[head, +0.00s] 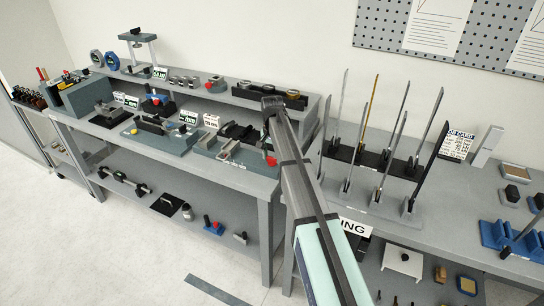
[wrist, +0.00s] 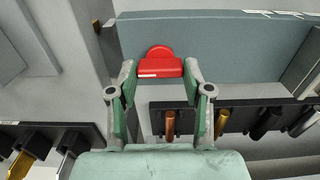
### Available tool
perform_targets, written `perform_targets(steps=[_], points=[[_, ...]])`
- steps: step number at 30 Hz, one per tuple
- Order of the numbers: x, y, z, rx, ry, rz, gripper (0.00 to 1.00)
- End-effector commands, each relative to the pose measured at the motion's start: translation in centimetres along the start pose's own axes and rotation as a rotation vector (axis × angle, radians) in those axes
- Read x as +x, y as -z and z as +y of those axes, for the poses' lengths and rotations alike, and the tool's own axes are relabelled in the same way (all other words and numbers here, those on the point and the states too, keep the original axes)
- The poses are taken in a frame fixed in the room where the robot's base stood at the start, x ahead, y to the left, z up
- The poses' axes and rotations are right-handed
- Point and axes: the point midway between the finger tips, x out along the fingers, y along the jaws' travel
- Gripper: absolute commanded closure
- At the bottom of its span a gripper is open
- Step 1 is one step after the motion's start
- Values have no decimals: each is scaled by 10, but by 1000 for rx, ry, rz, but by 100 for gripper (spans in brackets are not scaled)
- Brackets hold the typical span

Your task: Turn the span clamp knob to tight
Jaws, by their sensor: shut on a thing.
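The red knob (wrist: 160,64) sits at the edge of a blue-grey base (wrist: 225,45) in the wrist view. My gripper (wrist: 160,74) is shut on it, with one fingertip at its left end and one at its right. A small white mark shows on the knob's face. In the head view a red piece (head: 270,160) shows just left of my arm, at the right end of the bench fixtures. My arm hides part of that area, and the fingers cannot be made out there. I cannot read the knob's tightness.
A dark rack with copper and brass-coloured pieces (wrist: 170,125) lies just below the fingers in the wrist view. In the head view, upright rods (head: 368,115) stand right of my arm. A raised shelf (head: 228,97) with small parts runs behind the fixtures.

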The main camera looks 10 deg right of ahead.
Motion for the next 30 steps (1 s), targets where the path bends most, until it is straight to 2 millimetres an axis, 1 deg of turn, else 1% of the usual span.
perform_targets(steps=[15, 16, 18, 26, 30], points=[[1, -1, 1, 25, -1, -2, 85], [1, -1, 1, 25, -1, -2, 47], [1, 0, 1, 25, -1, -1, 25], [0, 0, 0, 23, -1, -1, 25], [-4, 0, 0, 23, 0, 0, 25]])
